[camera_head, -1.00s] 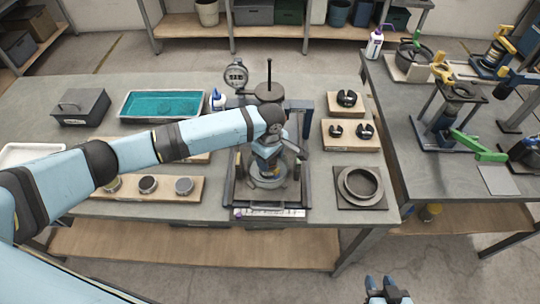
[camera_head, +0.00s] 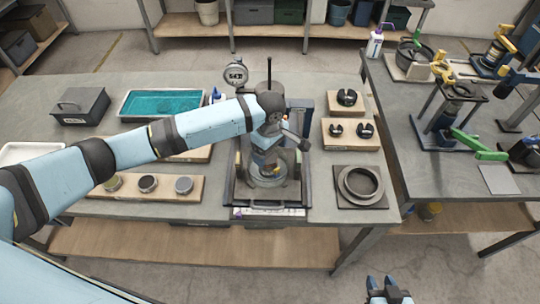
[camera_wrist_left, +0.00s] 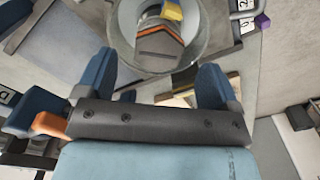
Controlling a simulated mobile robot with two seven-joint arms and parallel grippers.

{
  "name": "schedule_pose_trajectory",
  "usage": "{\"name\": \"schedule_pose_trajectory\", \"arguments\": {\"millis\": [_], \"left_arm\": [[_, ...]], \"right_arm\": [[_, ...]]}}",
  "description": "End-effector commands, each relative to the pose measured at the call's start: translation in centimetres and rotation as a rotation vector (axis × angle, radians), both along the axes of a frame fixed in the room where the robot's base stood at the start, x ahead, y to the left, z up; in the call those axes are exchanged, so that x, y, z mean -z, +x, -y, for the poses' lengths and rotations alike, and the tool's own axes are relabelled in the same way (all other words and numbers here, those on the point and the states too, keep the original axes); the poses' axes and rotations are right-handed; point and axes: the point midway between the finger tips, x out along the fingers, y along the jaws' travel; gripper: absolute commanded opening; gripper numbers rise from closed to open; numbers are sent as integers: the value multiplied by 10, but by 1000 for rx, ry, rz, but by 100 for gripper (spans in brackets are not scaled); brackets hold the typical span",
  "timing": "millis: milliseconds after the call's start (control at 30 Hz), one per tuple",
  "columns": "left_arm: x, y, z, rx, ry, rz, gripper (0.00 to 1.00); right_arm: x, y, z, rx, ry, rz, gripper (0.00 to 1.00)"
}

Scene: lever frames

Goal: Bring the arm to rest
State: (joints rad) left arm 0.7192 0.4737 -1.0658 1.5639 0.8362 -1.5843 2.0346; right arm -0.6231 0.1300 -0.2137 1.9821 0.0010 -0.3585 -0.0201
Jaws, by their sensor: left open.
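My left arm reaches in from the left over the bench press (camera_head: 306,183). My left gripper (camera_head: 268,172) points down over the round base of the press in the head view. In the left wrist view the left gripper (camera_wrist_left: 157,80) has its two blue fingers wide apart with nothing held between them. Beyond them is a round clear-walled vessel (camera_wrist_left: 197,52) with a grey and orange piece and a yellow block inside. A dark knobbed bar (camera_head: 298,141) sticks out right of my wrist. My right gripper (camera_head: 381,286) shows at the bottom edge, fingers apart and empty.
A dial gauge (camera_head: 236,74) and a dark post stand behind my wrist. Left are a teal tray (camera_head: 122,108), a grey box (camera_head: 80,107) and a wooden board of pots (camera_head: 98,190). Right are wooden blocks with dark rings (camera_head: 352,144) and a grey ring (camera_head: 361,182).

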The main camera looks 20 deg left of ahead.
Motion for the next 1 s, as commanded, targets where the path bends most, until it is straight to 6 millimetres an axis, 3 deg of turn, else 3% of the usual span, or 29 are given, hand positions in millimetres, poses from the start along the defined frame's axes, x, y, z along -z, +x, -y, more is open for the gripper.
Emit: {"name": "schedule_pose_trajectory", "arguments": {"millis": [300,500,833,1000], "left_arm": [[-73,0,1,1,-3,3,87],[-98,0,1,1,-1,3,87],[-102,-4,3,20,-9,3,87],[-79,-36,22,205,-78,27,87]], "right_arm": [[9,-1,-2,-2,4,-3,38],[10,-1,-2,-3,5,-2,38],[10,0,-3,-3,6,-1,38],[10,0,-3,-3,6,-1,38]]}}
